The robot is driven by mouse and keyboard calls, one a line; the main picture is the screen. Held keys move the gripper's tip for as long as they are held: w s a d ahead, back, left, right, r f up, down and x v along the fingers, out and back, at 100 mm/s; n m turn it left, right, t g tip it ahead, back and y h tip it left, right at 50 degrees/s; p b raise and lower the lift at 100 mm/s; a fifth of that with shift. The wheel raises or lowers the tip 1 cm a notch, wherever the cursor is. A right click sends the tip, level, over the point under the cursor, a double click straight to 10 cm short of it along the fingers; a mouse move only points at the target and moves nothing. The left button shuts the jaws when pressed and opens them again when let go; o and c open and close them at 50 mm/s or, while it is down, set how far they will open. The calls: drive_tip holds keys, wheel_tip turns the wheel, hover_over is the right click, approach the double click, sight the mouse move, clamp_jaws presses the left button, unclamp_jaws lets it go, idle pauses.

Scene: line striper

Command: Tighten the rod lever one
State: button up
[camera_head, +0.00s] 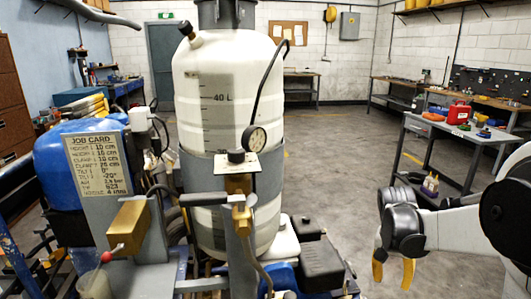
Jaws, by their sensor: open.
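The line striper carries a large white tank (215,125) marked 40 L. In front of it, a dark horizontal handle (208,199) reaches to a brass fitting on an upright bracket. A thin rod with a red knob (106,256) sticks out from a brass block (129,226) at lower left. I cannot tell which of these is rod lever one, nor whether it is tight. My gripper (393,268) has yellow fingertips, hangs at the right pointing down, and is open and empty. It is well to the right of the striper's levers, touching nothing.
A job card (94,165) stands before a blue tank (58,155). A pressure gauge (255,139) is on the white tank's front. A black engine part (322,266) lies between the tank and my gripper. A grey table (457,133) stands behind right; open floor lies between.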

drive_tip(key=s+a+r+n+t+y, duration=0.1)
drive_tip(key=s+a+r+n+t, duration=0.2)
drive_tip(key=s+a+r, duration=0.2)
drive_tip(key=s+a+r+n+t+y, duration=0.1)
drive_tip(key=s+a+r+n+t, duration=0.3)
drive_tip(key=s+a, duration=0.5)
drive_tip(key=a+r, duration=0.1)
drive_tip(key=a, duration=0.3)
drive_tip(key=shift+a+n, duration=0.3)
drive_tip(key=shift+a, duration=0.05)
drive_tip(key=shift+s+a, duration=0.3)
drive_tip(key=shift+c, duration=0.2)
drive_tip(key=shift+w, duration=0.1)
